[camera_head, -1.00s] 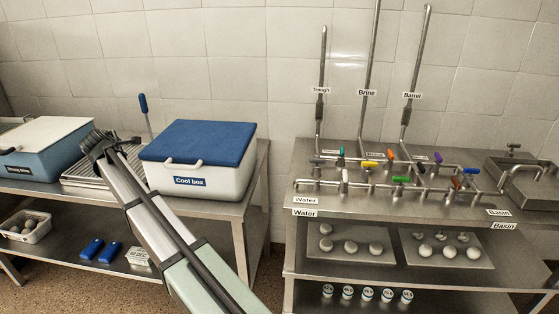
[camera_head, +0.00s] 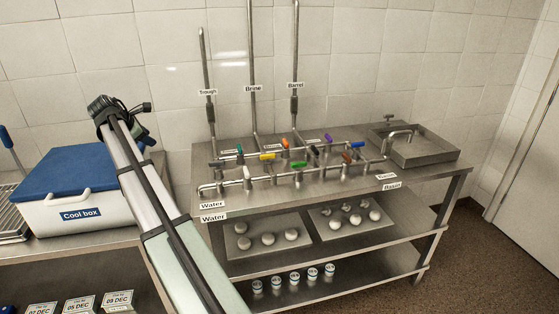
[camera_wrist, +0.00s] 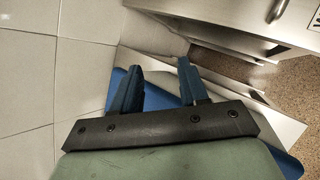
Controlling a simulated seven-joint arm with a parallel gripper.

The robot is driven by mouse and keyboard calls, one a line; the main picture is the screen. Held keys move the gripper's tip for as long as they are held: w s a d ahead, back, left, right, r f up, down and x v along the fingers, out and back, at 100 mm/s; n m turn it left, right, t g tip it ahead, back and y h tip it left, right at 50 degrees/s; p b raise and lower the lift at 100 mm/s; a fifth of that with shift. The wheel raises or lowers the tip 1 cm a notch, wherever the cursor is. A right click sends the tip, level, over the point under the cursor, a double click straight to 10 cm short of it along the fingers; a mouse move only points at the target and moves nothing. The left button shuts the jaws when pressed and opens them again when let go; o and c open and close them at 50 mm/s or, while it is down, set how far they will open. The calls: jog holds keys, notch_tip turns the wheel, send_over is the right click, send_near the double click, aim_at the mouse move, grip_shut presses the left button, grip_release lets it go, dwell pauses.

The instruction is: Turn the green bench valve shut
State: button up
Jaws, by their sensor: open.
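A steel bench carries a pipe manifold with coloured valve handles. The green handle (camera_head: 297,165) is on the front pipe run, right of the yellow one, and appears to lie roughly along the pipe. A darker teal-green handle (camera_head: 239,150) stands more upright on the back run at the left. My gripper (camera_wrist: 160,82) is open and empty in the wrist view, its two blue fingers apart, with blue and white surfaces beyond them. In the head view my arm rises left of the bench, apart from the valves; its fingers cannot be made out there.
A basin (camera_head: 425,150) is at the bench's right. A cool box (camera_head: 65,205) stands left. Open floor lies right of the bench.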

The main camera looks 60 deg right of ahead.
jog(key=s+d+m+g, duration=0.1)
jog(key=s+d+g, duration=0.1)
jog(key=s+d, duration=0.85)
jog(key=m+g+y, duration=0.4)
jog(key=y, duration=0.1)
send_near(299, 163)
jog(key=x, duration=0.8)
jog(key=shift+d+f, duration=0.2)
jog(key=shift+f, duration=0.05)
grip_shut()
